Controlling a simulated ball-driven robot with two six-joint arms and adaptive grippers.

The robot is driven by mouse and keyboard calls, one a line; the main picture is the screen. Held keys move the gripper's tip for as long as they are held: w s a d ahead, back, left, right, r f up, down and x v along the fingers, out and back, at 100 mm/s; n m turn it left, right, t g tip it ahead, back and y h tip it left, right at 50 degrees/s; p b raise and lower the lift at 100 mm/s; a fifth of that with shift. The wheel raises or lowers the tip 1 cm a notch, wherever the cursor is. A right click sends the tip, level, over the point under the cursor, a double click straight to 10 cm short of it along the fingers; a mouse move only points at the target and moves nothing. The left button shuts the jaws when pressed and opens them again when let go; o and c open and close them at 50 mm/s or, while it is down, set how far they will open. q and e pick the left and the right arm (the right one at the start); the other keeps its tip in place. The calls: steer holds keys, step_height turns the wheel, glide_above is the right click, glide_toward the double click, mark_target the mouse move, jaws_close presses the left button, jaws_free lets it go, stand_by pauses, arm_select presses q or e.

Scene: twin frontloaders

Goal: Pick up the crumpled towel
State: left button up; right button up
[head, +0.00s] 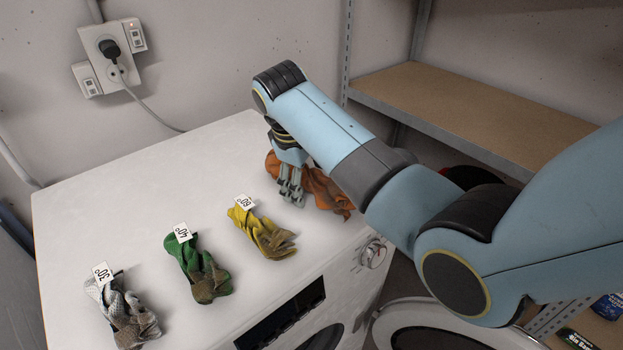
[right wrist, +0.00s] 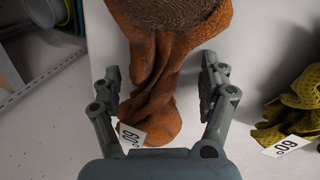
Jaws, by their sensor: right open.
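Several crumpled cloths with paper tags lie on top of a white washing machine (head: 225,150). The orange-brown one (head: 325,190) lies near the machine's far right edge, partly hidden by my right arm. It also shows in the right wrist view (right wrist: 165,60), with a tag at its near end. My right gripper (head: 291,196) is open over this cloth. In the right wrist view the gripper (right wrist: 160,70) has one finger on each side of the cloth's narrow part, with gaps between. My left gripper is not in view.
A yellow cloth (head: 265,235), a green cloth (head: 200,268) and a grey-white cloth (head: 125,312) lie in a row to the left. A wooden shelf (head: 460,105) stands behind right. A round door (head: 450,340) hangs open below the front edge.

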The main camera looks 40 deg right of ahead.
steer(key=c, duration=1.5)
steer(key=shift+o, duration=0.2)
